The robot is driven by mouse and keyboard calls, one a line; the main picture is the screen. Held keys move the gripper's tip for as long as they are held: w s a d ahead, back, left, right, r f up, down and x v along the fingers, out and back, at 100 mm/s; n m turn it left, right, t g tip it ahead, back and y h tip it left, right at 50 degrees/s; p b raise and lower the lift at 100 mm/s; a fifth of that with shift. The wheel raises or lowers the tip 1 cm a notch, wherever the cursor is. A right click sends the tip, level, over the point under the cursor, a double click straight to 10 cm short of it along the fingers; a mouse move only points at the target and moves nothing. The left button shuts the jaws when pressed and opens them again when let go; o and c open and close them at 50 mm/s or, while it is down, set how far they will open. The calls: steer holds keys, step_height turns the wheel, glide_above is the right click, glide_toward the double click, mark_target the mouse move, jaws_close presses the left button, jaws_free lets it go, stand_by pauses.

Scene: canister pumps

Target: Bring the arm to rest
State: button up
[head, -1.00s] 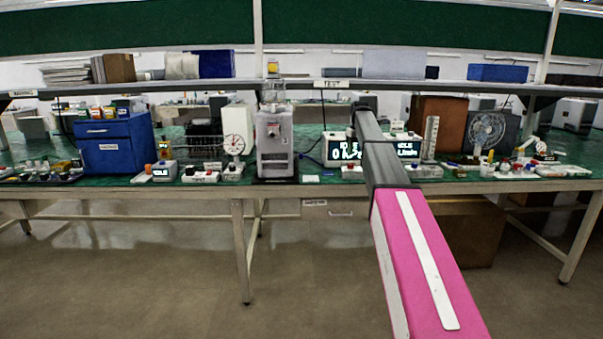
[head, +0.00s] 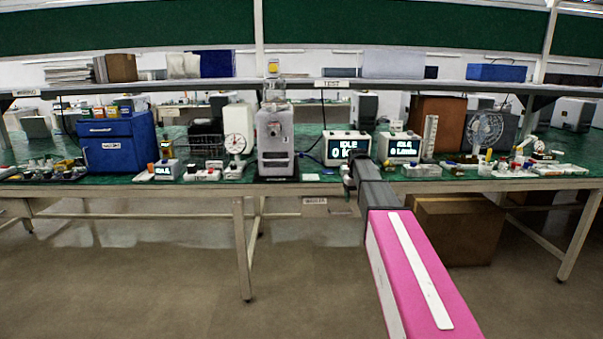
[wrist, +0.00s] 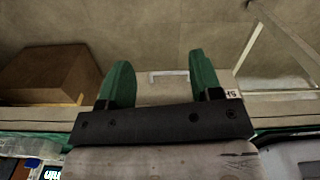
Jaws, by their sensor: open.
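My arm (head: 375,185) reaches out from the lower right and ends near the bench's front edge in the head view. My gripper (wrist: 159,72) shows in the wrist view with its two green fingers spread apart and nothing between them. In the head view the gripper is mostly hidden by my own arm.
A brown box (head: 456,230) stands beneath. The floor in front is clear.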

steer(key=s+a+f, duration=0.1)
steer(key=s+f, duration=0.6)
steer(key=s, duration=0.4)
steer(key=s+a+f+m, duration=0.1)
steer(key=s+f, duration=0.6)
steer(key=s, duration=0.4)
steer(key=s+a+f+m, duration=0.1)
steer(key=s+f, duration=0.6)
steer(key=s, duration=0.4)
steer(key=shift+a+f, duration=0.2)
steer(key=shift+f, duration=0.15)
